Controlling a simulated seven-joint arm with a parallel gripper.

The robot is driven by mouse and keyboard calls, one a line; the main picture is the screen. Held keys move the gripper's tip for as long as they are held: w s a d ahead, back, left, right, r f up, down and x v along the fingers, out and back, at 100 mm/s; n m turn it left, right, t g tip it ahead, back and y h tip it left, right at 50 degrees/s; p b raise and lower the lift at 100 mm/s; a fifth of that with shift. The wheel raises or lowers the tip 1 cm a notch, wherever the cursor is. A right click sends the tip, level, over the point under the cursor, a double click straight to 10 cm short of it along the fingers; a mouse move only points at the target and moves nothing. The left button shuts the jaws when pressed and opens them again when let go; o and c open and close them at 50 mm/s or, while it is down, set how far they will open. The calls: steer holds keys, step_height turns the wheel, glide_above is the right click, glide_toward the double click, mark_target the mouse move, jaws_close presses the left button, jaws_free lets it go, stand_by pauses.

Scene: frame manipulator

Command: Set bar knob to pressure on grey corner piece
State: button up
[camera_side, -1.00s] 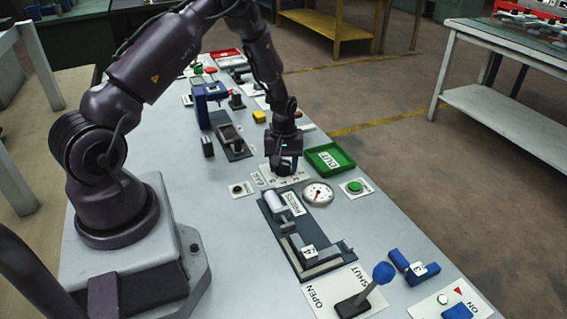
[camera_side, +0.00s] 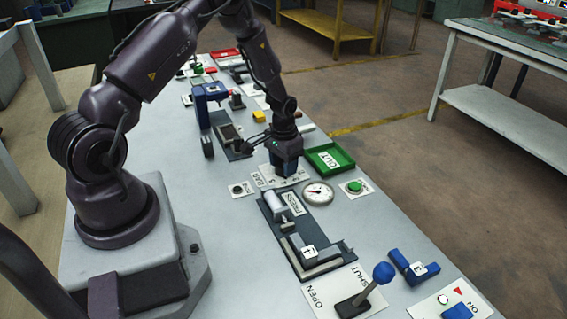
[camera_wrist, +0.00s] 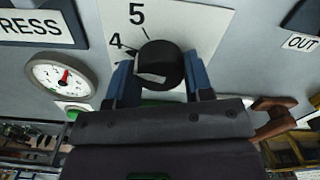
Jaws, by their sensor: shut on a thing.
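My gripper (camera_side: 286,163) is low over the bar dial plate (camera_side: 262,182). In the wrist view my gripper's (camera_wrist: 161,76) blue fingers stand on both sides of the black bar knob (camera_wrist: 168,60), shut on it. The plate shows marks 4 and 5 beside the knob; its other marks are hidden. A pale patch shows on the knob's near side. In the side view my gripper hides the knob. The grey corner piece (camera_side: 322,265) lies on a dark base and bears a white label that looks like 4. The round gauge (camera_side: 318,193) is beside the plate; it also shows in the wrist view (camera_wrist: 63,79).
A green OUT tray (camera_side: 330,158) and a green button (camera_side: 354,187) are right of my gripper. A press (camera_side: 277,203) is in front.

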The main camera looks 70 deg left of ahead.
steer(key=shift+m, duration=0.5)
steer(key=o, duration=0.9)
steer(key=shift+o, duration=0.2)
steer(key=shift+r, duration=0.15)
step_height(320, 180, up, 13)
